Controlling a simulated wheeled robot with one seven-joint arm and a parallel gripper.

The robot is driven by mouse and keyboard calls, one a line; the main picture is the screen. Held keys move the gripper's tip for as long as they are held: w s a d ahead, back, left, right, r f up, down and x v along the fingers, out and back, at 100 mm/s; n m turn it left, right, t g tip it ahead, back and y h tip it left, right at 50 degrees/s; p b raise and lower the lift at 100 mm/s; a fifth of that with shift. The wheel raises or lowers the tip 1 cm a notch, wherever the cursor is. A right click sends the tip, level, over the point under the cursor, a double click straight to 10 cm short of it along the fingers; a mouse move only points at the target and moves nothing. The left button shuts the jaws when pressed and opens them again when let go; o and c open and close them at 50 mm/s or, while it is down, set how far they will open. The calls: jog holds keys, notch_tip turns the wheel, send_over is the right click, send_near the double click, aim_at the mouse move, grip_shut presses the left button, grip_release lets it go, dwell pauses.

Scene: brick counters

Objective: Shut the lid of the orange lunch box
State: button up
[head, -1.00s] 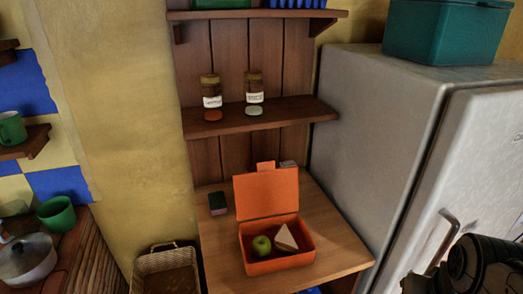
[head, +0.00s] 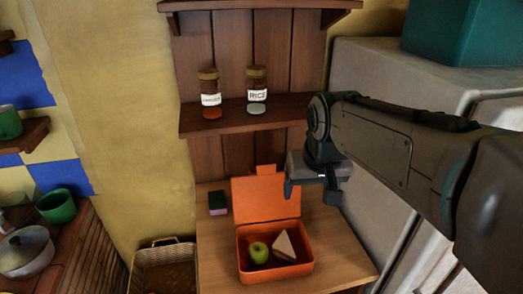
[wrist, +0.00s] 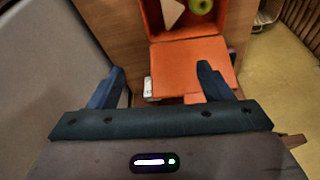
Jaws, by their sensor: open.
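The orange lunch box (head: 275,272) stands on the wooden counter with its lid (head: 262,198) raised at the back. A green apple (head: 258,252) and a sandwich wedge (head: 284,246) lie inside. My gripper (head: 311,198) is open and empty, at the right upper part of the lid in the head view; I cannot tell if it touches. In the wrist view, the lid (wrist: 185,65) lies beyond and partly between the fingers of my gripper (wrist: 160,78), with the box interior at the top edge.
A green and pink sponge (head: 217,203) lies left of the lid. Two jars stand on the shelf (head: 235,122) above. The fridge (head: 375,80) is close on the right. A wicker basket (head: 145,270) is at the lower left. The counter (head: 215,262) left of the box is clear.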

send_near(267, 167)
jog(key=s+v, duration=0.1)
jog(key=v, duration=0.4)
jog(key=shift+n+t, duration=0.4)
jog(key=p+x, duration=0.2)
jog(key=x, duration=1.1)
jog(key=shift+w+a+f, duration=0.15)
jog(key=shift+w+f, duration=0.05)
jog(key=shift+f, duration=0.15)
jog(key=c, duration=1.4)
jog(key=shift+s, duration=0.1)
